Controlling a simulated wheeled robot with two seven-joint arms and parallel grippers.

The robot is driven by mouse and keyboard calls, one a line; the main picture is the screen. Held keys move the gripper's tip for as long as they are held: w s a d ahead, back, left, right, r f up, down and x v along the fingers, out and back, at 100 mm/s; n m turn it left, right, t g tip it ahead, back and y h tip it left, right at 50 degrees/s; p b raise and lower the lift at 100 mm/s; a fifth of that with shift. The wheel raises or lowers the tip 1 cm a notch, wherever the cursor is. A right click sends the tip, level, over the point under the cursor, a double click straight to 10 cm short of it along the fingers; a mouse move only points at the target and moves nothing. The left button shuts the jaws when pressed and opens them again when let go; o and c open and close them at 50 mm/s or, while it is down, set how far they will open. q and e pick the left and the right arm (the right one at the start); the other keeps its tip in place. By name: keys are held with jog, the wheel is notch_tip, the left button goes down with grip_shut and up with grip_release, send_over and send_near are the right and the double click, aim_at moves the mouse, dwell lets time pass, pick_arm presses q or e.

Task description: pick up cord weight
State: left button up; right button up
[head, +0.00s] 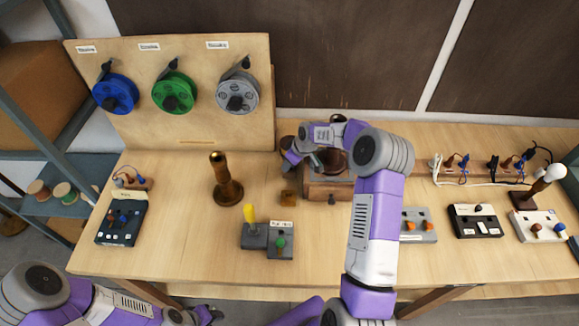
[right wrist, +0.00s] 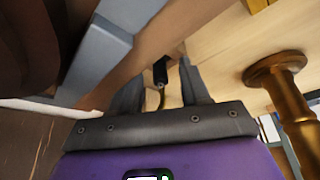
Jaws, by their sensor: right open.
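A small brown block (head: 288,198), possibly the cord weight, sits on the table just left of a wooden box (head: 326,188). I cannot tell for certain which item is the cord weight. My right gripper (head: 291,164) reaches left over the box's left side, above and behind the block. In the right wrist view its dark fingers (right wrist: 162,92) are apart, with a small black piece (right wrist: 160,71) on a thin curved stem seen between them. I cannot tell whether they touch it. My left gripper (head: 207,315) is low at the front edge; its jaws are unclear.
A turned brass post (head: 227,182) stands left of the block; it also shows in the right wrist view (right wrist: 294,100). A grey control box with a yellow lever (head: 254,235) lies in front. A spool board (head: 190,125) stands behind.

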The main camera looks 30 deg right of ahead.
grip_shut()
dwell(0.4)
